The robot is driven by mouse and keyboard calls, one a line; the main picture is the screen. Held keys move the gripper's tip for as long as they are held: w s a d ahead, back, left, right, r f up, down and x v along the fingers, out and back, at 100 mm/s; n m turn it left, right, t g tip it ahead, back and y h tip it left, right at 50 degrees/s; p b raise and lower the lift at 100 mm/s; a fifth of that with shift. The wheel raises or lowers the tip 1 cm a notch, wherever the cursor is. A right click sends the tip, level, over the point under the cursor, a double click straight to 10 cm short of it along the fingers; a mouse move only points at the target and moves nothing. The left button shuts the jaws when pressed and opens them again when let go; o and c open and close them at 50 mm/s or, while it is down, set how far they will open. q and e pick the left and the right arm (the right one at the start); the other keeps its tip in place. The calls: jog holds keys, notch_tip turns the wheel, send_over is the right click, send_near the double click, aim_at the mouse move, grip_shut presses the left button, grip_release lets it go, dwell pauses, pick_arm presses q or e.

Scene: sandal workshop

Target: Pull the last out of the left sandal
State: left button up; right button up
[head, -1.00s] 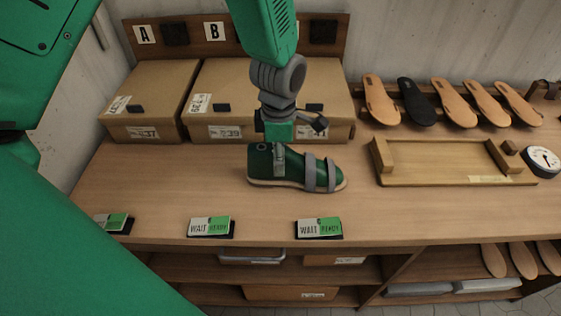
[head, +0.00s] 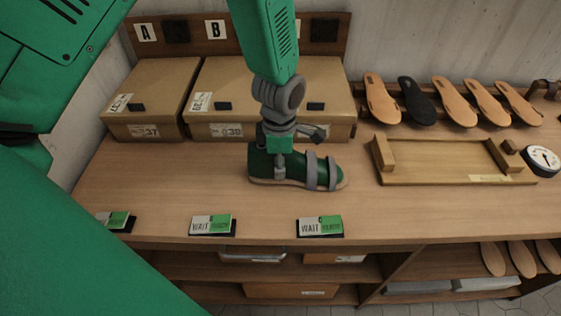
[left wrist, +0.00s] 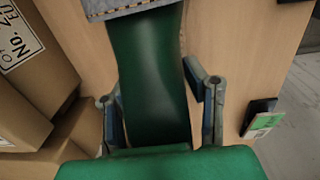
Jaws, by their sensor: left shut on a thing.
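A green last (head: 261,164) sits inside a sandal with grey straps (head: 322,172) and a tan sole, flat on the bench with its heel end to the left. My left gripper (head: 281,168) reaches down from above and is shut on the heel part of the last. In the left wrist view, the last (left wrist: 150,75) lies between the two fingers, and a stitched grey-blue strap (left wrist: 115,8) crosses it at the top. The last is still down in the sandal. My right gripper is not in view.
Cardboard boxes (head: 150,90) stand behind the sandal at the back left. A wooden tray (head: 450,180) and a round dial (head: 542,160) are to the right. WAIT/READY signs (head: 320,227) line the front edge. Several insoles (head: 455,103) lean at the back right. Bench around the sandal is clear.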

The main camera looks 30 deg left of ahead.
aim_at(258, 161)
pick_arm(q)
jog(key=shift+a, duration=0.1)
jog(key=shift+r+p, duration=0.1)
jog(key=shift+p, duration=0.25)
dwell(0.3)
jog(key=shift+s+a, duration=0.15)
jog(key=shift+a, duration=0.05)
jog(key=shift+s+a+r+p, duration=0.1)
jog(key=shift+s+a+p, duration=0.35)
jog(key=shift+a, duration=0.35)
jog(key=shift+s+a, duration=0.65)
jog(key=shift+a, duration=0.35)
jog(key=shift+a, duration=0.1)
jog(key=shift+s+a+r+p, duration=0.1)
jog(key=shift+s+a+p, duration=0.5)
jog(key=shift+a, duration=0.35)
